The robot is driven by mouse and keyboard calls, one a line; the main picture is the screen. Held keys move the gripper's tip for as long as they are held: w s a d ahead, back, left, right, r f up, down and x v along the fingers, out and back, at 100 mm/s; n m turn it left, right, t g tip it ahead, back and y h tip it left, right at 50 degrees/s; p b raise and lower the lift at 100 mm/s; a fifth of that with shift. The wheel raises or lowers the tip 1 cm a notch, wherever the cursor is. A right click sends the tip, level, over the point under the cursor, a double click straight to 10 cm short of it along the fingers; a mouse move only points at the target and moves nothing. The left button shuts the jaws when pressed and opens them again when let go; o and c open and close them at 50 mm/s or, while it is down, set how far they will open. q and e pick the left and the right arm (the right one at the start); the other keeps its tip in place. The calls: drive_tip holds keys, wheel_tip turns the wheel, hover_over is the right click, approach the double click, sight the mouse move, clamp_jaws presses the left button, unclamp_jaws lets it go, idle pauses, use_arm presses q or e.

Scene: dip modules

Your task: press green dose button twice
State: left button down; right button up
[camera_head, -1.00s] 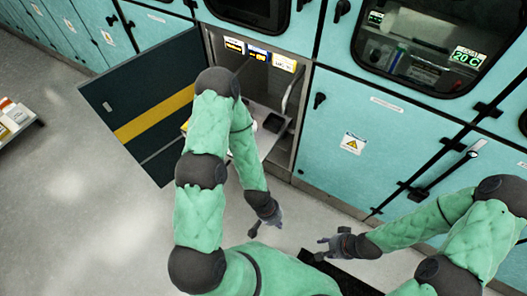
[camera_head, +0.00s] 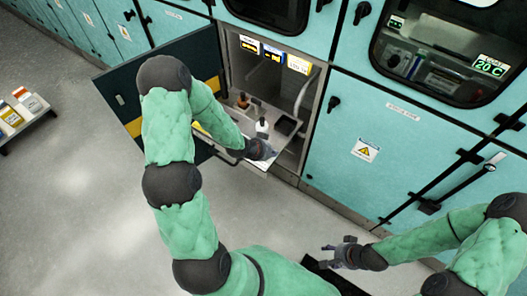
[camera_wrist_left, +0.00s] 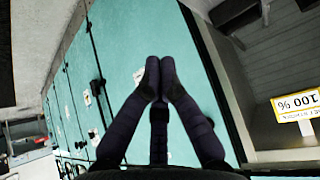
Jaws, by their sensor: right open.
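No green dose button can be made out in either view. The open bay (camera_head: 272,80) has several small signs along its top, one a yellow-and-white sign (camera_head: 299,65). A 100 % sign (camera_wrist_left: 297,105) shows upside down in the left wrist view. On the bay's shelf are a brown bottle (camera_head: 243,102), a white bottle with a dark top (camera_head: 262,126) and a dark square pad (camera_head: 287,125). My left gripper (camera_head: 268,149) is at the bay's front edge, just in front of the white bottle. Its fingertips (camera_wrist_left: 159,65) are together with nothing between them. My right gripper (camera_head: 325,256) is open and empty, low near my body.
The bay's dark door (camera_head: 115,98) with a yellow stripe stands open to the left, behind my left arm. Teal cabinets (camera_head: 360,125) line the wall. A low stand (camera_head: 25,125) with boxes is at far left. The grey floor (camera_head: 85,205) is clear.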

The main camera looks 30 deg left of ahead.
use_arm(q)
drive_tip(key=w+a+r+m+t, duration=0.1)
drive_tip(key=w+a+r+m, duration=0.1)
drive_tip(key=a, duration=0.4)
wheel_tip(320, 180, up, 3)
drive_tip(key=shift+w+a+f+m+y, duration=0.2)
drive_tip(key=shift+w+a+m+y, duration=0.1)
drive_tip(key=shift+w+y, duration=0.15)
drive_tip(key=shift+f, duration=0.1)
wheel_tip(320, 180, down, 9)
drive_tip(key=b, duration=0.7)
drive_tip(key=shift+b, duration=0.4)
idle(0.3)
drive_tip(key=shift+f+b, duration=0.25)
drive_tip(key=shift+b, duration=0.1)
drive_tip(key=shift+f+b, duration=0.5)
drive_tip(key=shift+f, duration=0.1)
idle(0.8)
drive_tip(key=shift+r, duration=0.1)
idle(0.4)
drive_tip(key=shift+r+p, duration=0.85)
drive_tip(key=shift+r, duration=0.05)
